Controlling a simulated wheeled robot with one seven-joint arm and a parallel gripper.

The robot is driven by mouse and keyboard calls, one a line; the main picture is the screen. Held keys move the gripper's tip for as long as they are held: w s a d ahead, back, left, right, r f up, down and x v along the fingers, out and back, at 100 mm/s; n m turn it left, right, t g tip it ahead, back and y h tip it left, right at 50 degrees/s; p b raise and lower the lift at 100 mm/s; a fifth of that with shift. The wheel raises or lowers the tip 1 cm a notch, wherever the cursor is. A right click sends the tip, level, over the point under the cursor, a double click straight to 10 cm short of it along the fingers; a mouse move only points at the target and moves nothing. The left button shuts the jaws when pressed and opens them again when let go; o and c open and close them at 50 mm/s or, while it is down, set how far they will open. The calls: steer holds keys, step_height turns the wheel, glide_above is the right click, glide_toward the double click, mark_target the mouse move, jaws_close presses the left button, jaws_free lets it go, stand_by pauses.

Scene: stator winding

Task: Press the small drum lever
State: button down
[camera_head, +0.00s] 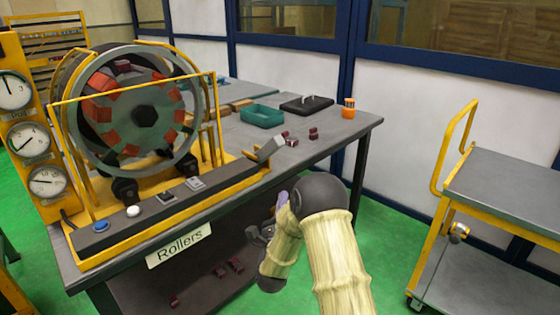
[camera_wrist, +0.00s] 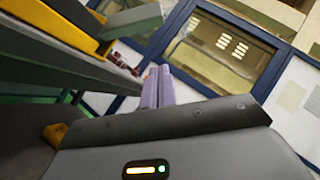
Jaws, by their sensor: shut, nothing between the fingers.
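The drum machine (camera_head: 130,105) is a large ring with orange-red blocks inside, on a yellow base on the table. A grey tilted lever-like block (camera_head: 270,148) sits at the right end of its base; it also shows at the upper left of the wrist view (camera_wrist: 132,19). I cannot tell for certain that this is the small drum lever. My gripper (camera_head: 283,197) is low beside the table's front edge, partly hidden by my arm. Its pale purple fingers are together and empty in the wrist view (camera_wrist: 158,75), apart from the grey block and to its lower right.
The front panel carries a blue button (camera_head: 101,227), a white knob (camera_head: 133,211) and switches (camera_head: 195,184). Behind are a green tray (camera_head: 262,116), a black case (camera_head: 307,104) and dark red parts (camera_head: 291,139). A yellow cart (camera_head: 510,185) stands right. Green floor lies between.

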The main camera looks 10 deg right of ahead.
mark_target(265, 153)
steer(key=a+p+x, duration=0.1)
steer(key=p+x, duration=0.1)
steer(key=x, duration=0.4)
steer(key=a+r+p+x, duration=0.1)
steer(key=p+x, duration=0.2)
steer(key=x, duration=0.3)
steer(key=shift+w+a+r, duration=0.15)
steer(key=shift+w+r, duration=0.15)
steer(key=shift+r, duration=0.15)
steer(key=shift+r, duration=0.1)
